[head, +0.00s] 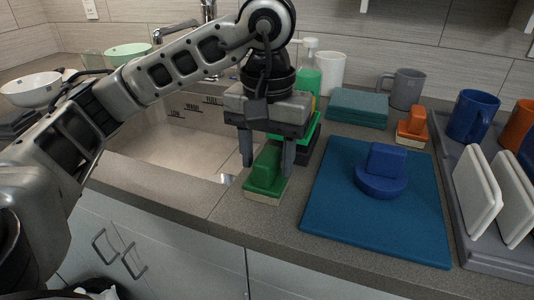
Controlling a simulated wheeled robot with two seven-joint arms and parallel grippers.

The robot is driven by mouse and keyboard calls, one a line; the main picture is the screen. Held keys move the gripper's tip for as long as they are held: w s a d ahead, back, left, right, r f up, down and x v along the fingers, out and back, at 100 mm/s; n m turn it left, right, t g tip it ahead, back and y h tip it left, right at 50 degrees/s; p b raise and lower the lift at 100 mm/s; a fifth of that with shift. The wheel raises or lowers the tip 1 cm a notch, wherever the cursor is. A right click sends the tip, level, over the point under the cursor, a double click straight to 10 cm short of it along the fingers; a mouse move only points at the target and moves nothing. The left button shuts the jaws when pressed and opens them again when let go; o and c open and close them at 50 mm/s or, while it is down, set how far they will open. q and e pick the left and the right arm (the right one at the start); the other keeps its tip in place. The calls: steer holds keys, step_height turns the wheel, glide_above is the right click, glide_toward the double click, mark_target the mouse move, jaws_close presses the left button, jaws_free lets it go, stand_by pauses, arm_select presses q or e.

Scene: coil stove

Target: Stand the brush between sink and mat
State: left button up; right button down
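A green brush (265,182) with a block handle and pale bristles stands bristles down on the counter strip between the sink (160,150) and the blue mat (345,222). My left gripper (267,160) points down over it, its fingers apart on either side of the handle. They do not look closed on it; contact is hard to judge. A blue round brush (381,182) stands on the mat. An orange brush (413,125) stands behind the mat. My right gripper is not in view.
A green and black item (311,138) is partly hidden behind my gripper. Behind are a green soap bottle (306,78), folded teal cloths (357,107) and a grey mug (404,90). A grey tray (480,250) with white plates stands at right.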

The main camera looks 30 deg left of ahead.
mark_target(268, 155)
arm_select(q)
steer(key=shift+r+p, duration=0.25)
steer(key=shift+p, duration=0.05)
step_height(268, 155, up, 12)
steer(key=p, duration=0.4)
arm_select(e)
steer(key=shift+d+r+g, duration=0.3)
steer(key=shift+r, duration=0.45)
arm_select(q)
steer(key=shift+f, duration=0.1)
